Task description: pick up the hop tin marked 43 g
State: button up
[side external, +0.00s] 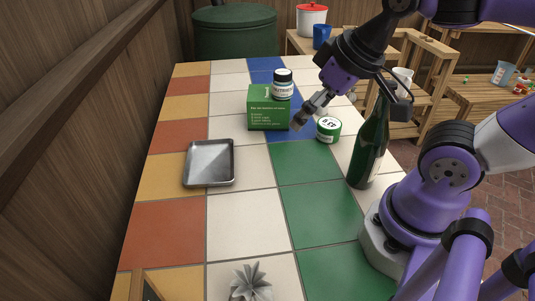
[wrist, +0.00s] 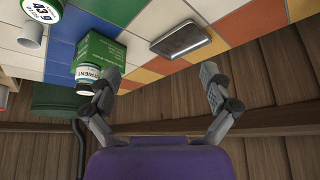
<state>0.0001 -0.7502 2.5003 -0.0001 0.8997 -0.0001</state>
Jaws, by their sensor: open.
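The hop tin marked 43 g (side external: 328,130) is a short green tin with a white lid, standing on the tiled table left of a dark green bottle (side external: 370,150). In the wrist view the tin (wrist: 43,10) shows at the top left corner, partly cut off, with "43 g" legible. My gripper (side external: 308,121) is open and empty, above the table and to the left of the tin in the side view. In the wrist view my gripper's fingers (wrist: 160,80) are spread wide with nothing between them, and the tin lies outside them.
A green box (side external: 268,108) and a labelled nutrient jar (side external: 283,85) stand left of the tin. A grey metal tray (side external: 209,163) lies on the left tiles. A grey fluted object (side external: 251,282) sits at the near edge. The middle tiles are clear.

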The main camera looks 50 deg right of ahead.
jog(key=shift+o, duration=0.5)
